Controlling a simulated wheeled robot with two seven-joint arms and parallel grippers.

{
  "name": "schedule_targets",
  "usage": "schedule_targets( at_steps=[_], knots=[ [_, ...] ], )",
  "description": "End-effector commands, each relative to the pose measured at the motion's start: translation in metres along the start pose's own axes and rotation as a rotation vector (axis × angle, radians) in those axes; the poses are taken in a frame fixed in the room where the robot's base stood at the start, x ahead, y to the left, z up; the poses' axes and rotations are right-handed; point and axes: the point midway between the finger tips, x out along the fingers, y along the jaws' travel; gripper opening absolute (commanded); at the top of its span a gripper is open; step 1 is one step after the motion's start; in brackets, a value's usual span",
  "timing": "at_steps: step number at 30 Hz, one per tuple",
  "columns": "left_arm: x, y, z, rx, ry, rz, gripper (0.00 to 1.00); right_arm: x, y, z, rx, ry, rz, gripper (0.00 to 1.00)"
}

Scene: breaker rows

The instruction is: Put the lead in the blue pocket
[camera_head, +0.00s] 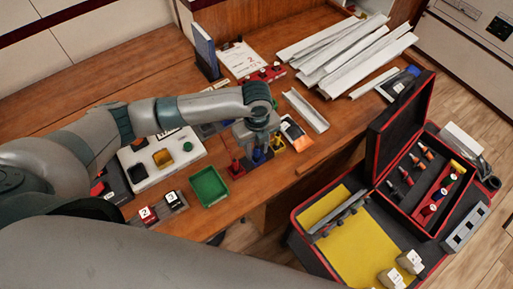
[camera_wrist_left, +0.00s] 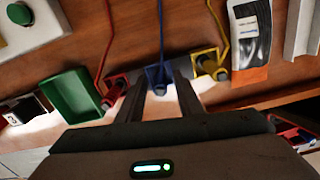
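A blue pocket (camera_wrist_left: 154,73) sits at the table's front edge, between a red pocket (camera_wrist_left: 116,86) and a yellow pocket (camera_wrist_left: 207,64). A blue lead (camera_wrist_left: 161,40) runs down to the blue pocket, and its dark plug end (camera_wrist_left: 160,89) shows there between my fingers; I cannot tell how deep it sits. My left gripper (camera_wrist_left: 161,88) points down at the blue pocket, its fingers apart on either side of the plug end. In the head view, my left gripper (camera_head: 258,148) partly hides the blue pocket (camera_head: 259,158). My right gripper is not in view.
Red (camera_wrist_left: 106,40) and yellow (camera_wrist_left: 218,25) leads run to the neighbouring pockets. A green tray (camera_head: 209,187) is close on the left. An orange-and-black packet (camera_head: 294,131) and white trunking strips (camera_head: 345,50) lie to the right. An open red-edged case (camera_head: 296,222) stands beyond the table.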

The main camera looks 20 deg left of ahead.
Motion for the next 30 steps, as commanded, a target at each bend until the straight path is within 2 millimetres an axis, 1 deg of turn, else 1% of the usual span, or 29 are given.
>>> schedule_targets(
  at_steps=[8,11,14,20,27,30],
  knots=[
    [-0.003,0.0,0.0,0.0,0.0,-0.001,0.33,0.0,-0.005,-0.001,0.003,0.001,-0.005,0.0],
    [-0.009,-0.001,0.0,0.001,-0.001,-0.003,0.33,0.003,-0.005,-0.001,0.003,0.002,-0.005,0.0],
    [-0.018,-0.001,0.001,0.001,-0.001,-0.003,0.33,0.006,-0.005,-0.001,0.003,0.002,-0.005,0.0],
    [-0.049,-0.001,0.001,0.002,-0.003,-0.004,0.33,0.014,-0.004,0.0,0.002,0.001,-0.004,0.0],
    [-0.092,-0.001,0.001,0.002,-0.002,-0.004,0.33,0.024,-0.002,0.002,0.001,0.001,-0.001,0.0],
    [-0.106,-0.001,0.001,0.0,-0.002,-0.004,0.33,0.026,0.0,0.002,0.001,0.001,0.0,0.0]
  ],
)
